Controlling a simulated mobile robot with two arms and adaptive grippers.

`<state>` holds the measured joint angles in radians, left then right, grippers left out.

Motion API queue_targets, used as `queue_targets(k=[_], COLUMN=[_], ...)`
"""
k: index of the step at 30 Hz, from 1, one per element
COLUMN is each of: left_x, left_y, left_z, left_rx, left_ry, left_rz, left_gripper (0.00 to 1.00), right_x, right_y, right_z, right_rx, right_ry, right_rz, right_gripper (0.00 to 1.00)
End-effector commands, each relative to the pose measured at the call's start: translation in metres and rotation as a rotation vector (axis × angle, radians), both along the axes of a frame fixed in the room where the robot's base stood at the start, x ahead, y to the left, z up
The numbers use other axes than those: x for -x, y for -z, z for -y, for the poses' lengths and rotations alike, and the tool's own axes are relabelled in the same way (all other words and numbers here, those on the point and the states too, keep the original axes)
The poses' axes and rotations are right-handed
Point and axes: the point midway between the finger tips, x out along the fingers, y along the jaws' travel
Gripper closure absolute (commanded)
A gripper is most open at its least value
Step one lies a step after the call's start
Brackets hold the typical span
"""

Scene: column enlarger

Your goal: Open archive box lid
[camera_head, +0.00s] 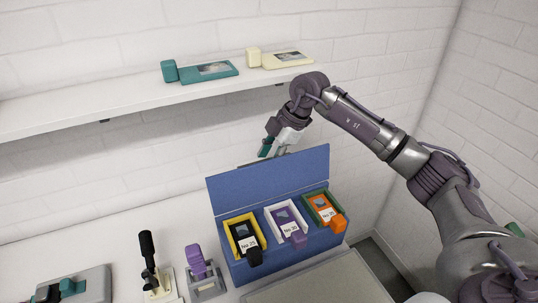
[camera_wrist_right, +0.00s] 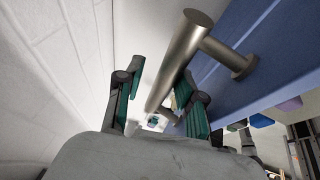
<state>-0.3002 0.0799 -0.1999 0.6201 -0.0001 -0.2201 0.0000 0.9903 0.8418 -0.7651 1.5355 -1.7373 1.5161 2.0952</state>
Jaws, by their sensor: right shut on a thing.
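The blue archive box (camera_head: 300,256) stands on the white counter. Its lid (camera_head: 268,178) is open and stands up at the back, leaning slightly. The lid's metal bar handle (camera_wrist_right: 178,62) shows in the right wrist view, fixed to the lid's blue outer face (camera_wrist_right: 245,60). My right gripper (camera_head: 272,148) is behind the lid's top edge in the head view. In the right wrist view its teal-padded fingers (camera_wrist_right: 157,108) are on either side of the bar, shut on it. My left gripper is not in view.
Numbered carriers, yellow-black (camera_head: 244,238), white-purple (camera_head: 287,226) and green-orange (camera_head: 326,211), sit in the box. A wall shelf (camera_head: 130,103) bearing a teal carrier (camera_head: 208,72) and a cream carrier (camera_head: 280,59) runs above. A black-handled tool (camera_head: 148,262) and a purple-topped stand (camera_head: 198,268) are left of the box.

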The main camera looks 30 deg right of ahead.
Motion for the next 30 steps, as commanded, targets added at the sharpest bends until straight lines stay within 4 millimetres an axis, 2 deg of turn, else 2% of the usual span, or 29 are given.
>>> queue_targets(k=[17, 20, 30], left_x=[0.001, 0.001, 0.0], left_y=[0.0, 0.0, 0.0], left_z=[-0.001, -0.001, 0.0], left_rx=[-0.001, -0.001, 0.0], left_ry=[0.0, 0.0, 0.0], left_rz=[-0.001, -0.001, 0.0], left_gripper=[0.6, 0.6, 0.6], right_x=[0.0, 0.002, 0.017], right_y=[-0.002, -0.013, -0.078], right_z=[0.001, 0.006, 0.031], right_rx=[0.002, 0.001, 0.001], right_ry=[0.002, 0.003, 0.003], right_rz=[0.0, 0.004, 0.006], right_gripper=[0.69, 0.69, 0.69])
